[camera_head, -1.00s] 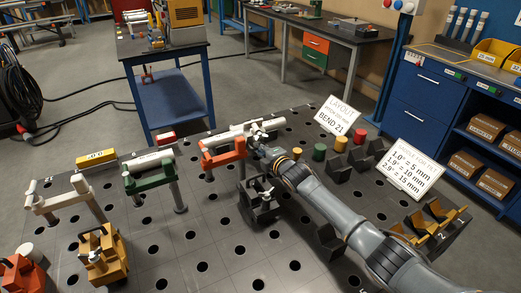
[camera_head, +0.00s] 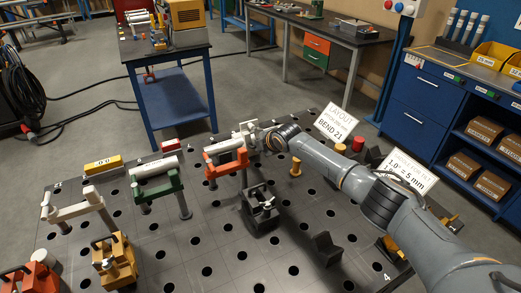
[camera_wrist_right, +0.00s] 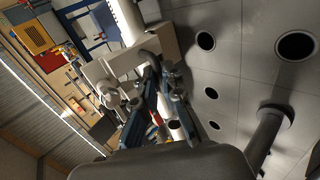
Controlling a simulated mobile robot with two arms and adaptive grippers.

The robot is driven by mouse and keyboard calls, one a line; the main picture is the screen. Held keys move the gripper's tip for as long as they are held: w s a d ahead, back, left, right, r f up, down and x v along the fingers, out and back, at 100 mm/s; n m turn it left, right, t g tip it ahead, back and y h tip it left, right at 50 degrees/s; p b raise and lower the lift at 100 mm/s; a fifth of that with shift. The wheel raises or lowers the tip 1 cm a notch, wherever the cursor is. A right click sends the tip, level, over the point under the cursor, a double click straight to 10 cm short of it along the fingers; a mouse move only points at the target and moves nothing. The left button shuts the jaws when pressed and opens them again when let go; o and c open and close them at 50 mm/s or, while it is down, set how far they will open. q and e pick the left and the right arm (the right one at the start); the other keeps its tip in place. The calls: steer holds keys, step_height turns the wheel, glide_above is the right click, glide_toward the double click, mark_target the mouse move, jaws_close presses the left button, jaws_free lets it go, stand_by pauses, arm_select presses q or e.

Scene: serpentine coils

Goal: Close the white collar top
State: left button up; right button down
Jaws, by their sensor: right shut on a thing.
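A white collar (camera_head: 246,130) stands at the far edge of the dark perforated table, just behind the orange-red stand (camera_head: 226,163). My right gripper (camera_head: 264,139) reaches it from the right, with its fingers at the collar's right side. In the right wrist view, the white collar (camera_wrist_right: 151,51) fills the area at and left of the fingers. My right gripper (camera_wrist_right: 165,98) is shut on a part of the white collar that looks like its top; the contact is partly hidden. How far the top is open cannot be told. My left gripper is not in view.
A green stand (camera_head: 160,188) and a cream stand (camera_head: 80,211) stand to the left. A black clamp block (camera_head: 260,207) and a yellow clamp block (camera_head: 115,258) sit nearer. The table's middle front is mostly clear.

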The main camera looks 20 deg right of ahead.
steer(key=shift+w+a+r+g+b, duration=0.1)
steer(key=shift+w+r+g+b, duration=0.3)
steer(key=shift+g+b, duration=0.35)
steer(key=c, duration=1.7)
jaws_free()
steer(key=shift+c, duration=0.2)
steer(key=shift+r, duration=0.1)
steer(key=v, duration=1.2)
